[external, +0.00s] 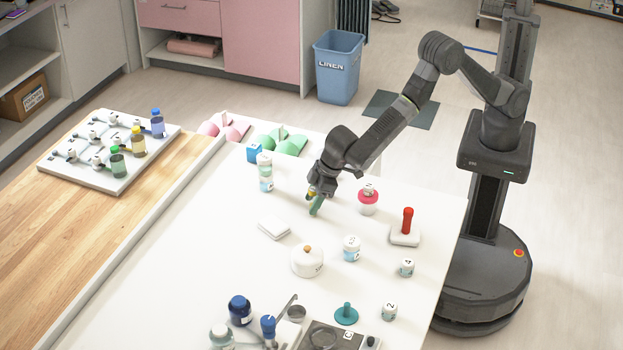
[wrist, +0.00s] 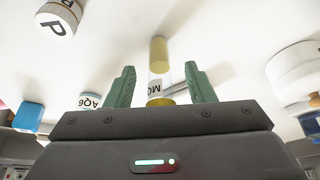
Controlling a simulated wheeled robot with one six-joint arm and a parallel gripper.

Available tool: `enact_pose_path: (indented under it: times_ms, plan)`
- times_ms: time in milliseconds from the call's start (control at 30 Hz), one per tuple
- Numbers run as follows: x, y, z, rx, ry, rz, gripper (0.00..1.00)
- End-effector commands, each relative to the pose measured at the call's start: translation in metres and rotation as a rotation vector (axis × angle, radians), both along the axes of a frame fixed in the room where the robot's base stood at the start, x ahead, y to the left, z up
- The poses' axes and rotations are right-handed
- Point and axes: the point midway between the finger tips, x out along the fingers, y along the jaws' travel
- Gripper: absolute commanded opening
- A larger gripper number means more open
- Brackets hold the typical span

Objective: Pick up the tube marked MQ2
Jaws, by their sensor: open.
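The tube marked MQ (wrist: 156,87) shows in the wrist view, with a yellow end, a clear section and a white label. The label's last character is hidden or too unclear to read. My gripper (wrist: 156,85) is open, with one green finger on each side of the tube and a gap at both sides. The gripper's body hides the tube's near end. In the external view my gripper (external: 316,203) is low over the white table, and only a bit of yellow shows beside its fingers.
In the wrist view, a container marked AQ6 (wrist: 90,101) and one marked P (wrist: 60,16) are to the left. In the external view, a red-and-white container (external: 368,198), a white block (external: 274,229) and a lidded pot (external: 307,262) stand around my gripper on the white table (external: 220,235).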

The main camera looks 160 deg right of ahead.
Motion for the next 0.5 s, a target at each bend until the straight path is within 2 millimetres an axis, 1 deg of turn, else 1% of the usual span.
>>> enact_pose_path:
  times_ms: [267, 367, 500]
  plan:
    - [0.0004, -0.0010, -0.0030, 0.000, 0.000, 0.000, 0.49]
    - [0.0004, -0.0010, -0.0029, 0.000, 0.000, 0.000, 0.31]
    - [0.0004, -0.0008, -0.0028, 0.000, 0.000, 0.000, 0.04]
